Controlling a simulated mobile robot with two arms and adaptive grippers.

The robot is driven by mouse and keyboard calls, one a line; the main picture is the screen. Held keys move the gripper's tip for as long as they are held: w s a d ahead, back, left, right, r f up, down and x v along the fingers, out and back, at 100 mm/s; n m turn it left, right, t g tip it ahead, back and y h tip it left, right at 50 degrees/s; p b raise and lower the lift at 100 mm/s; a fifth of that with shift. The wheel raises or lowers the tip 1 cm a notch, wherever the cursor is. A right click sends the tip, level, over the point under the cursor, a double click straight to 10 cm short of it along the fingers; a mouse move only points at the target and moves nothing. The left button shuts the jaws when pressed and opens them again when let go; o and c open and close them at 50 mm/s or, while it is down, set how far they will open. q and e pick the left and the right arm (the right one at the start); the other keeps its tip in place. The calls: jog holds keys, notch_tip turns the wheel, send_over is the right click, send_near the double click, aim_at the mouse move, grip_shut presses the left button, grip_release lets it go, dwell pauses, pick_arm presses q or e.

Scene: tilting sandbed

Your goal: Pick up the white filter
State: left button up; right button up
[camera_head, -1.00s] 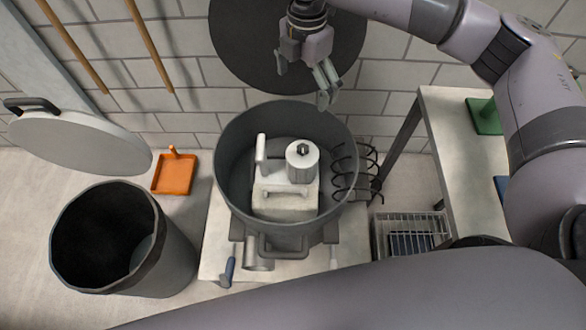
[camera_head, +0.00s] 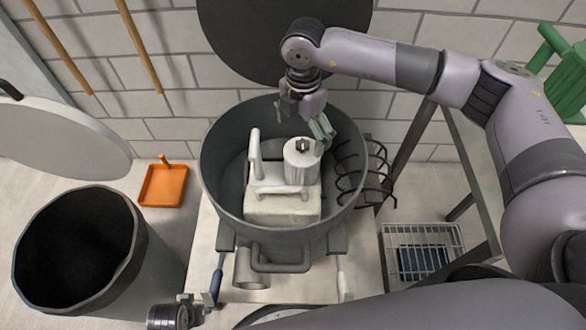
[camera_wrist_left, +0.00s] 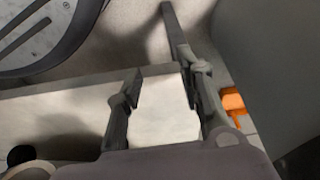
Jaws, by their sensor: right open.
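The likely white filter (camera_head: 302,165) is a white cylinder with a dark knob on top. It is part of a white unit with an upright handle (camera_head: 255,157) and a block-like base (camera_head: 282,207), inside the grey round tub (camera_head: 212,185). My right gripper (camera_head: 308,122) is open and empty, pointing down just above and behind the cylinder. I cannot tell whether a finger touches it. My left gripper (camera_head: 192,308) is low at the front, left of the tub. In the left wrist view its fingers (camera_wrist_left: 162,95) are apart over a pale surface.
A black bin (camera_head: 150,255) stands at the left, with an orange dustpan (camera_head: 163,186) behind it. Black coiled wire (camera_head: 365,175) hangs at the tub's right. A wire basket (camera_head: 422,252) is at the right. A large dark disc (camera_head: 240,50) is behind the tub.

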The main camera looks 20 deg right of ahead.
aim_at(301, 144)
notch_tip(301, 144, down, 5)
jog(key=shift+f, duration=0.1)
notch_tip(301, 144, down, 4)
jog(key=shift+s+f+b, duration=0.15)
jog(key=shift+f+b, duration=0.1)
jog(key=shift+b, duration=0.25)
pick_arm(q)
jog(key=r, duration=0.2)
jog(key=w+r, duration=0.1)
jog(key=r, duration=0.1)
pick_arm(e)
jog(key=shift+c, duration=0.6)
jog(key=c, duration=1.9)
jog(key=shift+r, duration=0.1)
jog(key=shift+r, duration=0.1)
